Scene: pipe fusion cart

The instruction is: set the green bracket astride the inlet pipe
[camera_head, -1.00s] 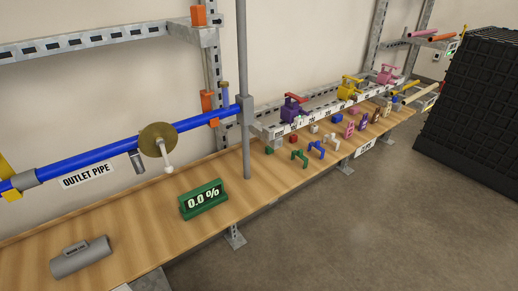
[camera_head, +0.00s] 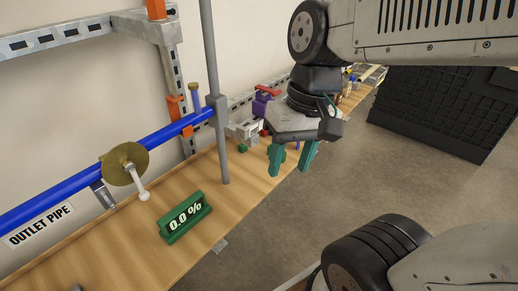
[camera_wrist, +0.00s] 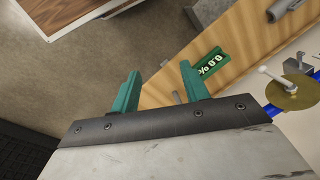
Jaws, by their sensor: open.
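My gripper (camera_head: 288,172) is open in the head view, with its two teal fingers pointing down near the bench's front edge. In the wrist view my gripper (camera_wrist: 161,68) shows the fingers well apart and nothing held between them. The green bracket cannot be made out now; the part of the bench with the small coloured pieces is largely hidden behind my gripper and arm. No pipe labelled as the inlet is in view.
A blue outlet pipe (camera_head: 65,193) with a brass disc (camera_head: 122,166) runs along the wall. A green 0.0 % display (camera_head: 185,217) stands on the wooden bench (camera_head: 120,246). A grey post (camera_head: 213,90) rises behind. A black crate (camera_head: 425,105) stands at right; floor between is clear.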

